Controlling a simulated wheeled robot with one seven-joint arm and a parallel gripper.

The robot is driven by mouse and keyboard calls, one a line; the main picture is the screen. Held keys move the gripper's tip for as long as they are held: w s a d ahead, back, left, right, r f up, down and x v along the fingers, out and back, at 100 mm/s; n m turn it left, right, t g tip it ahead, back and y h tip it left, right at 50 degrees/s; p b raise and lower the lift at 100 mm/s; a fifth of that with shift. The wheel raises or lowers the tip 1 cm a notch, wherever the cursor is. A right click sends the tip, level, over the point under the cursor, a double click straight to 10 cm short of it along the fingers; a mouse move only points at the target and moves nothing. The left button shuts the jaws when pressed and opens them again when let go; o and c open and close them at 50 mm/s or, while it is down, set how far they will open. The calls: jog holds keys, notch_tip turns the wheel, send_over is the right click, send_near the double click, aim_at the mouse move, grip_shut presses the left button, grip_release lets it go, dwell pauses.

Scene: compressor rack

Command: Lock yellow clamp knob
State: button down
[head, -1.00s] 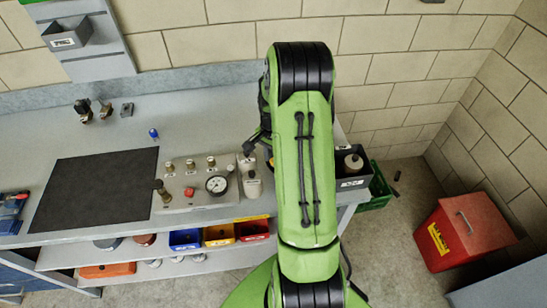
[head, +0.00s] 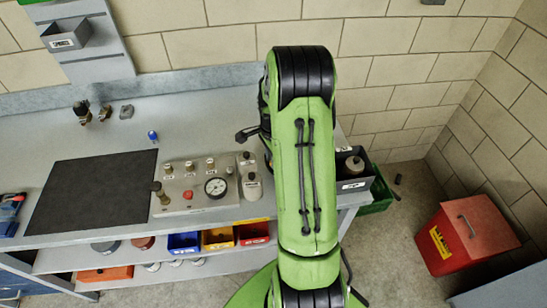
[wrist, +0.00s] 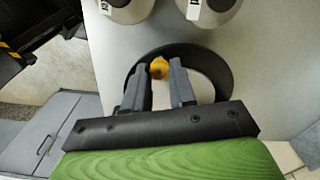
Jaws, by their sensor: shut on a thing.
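The yellow clamp knob (wrist: 159,68) shows in the wrist view as a small rounded yellow piece. My gripper (wrist: 162,72) is shut on it, with one dark finger on each side. A dark ring (wrist: 221,75) surrounds a pale round face behind the fingers. The fingers hide part of the knob and of that face, so the knob's turn position cannot be told. In the head view my green arm hides the knob and most of the gripper.
Two pale round parts with labels (wrist: 210,10) are close by at the wrist view's top. In the head view, a valve panel with a gauge (head: 215,187) and a black mat (head: 92,192) are on the bench. A red bin (head: 462,236) stands on the floor at right.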

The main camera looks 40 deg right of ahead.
jog(key=c, duration=0.9)
grip_release()
notch_tip(320, 180, up, 16)
jog(key=shift+f+p, duration=0.1)
jog(key=shift+p, duration=0.85)
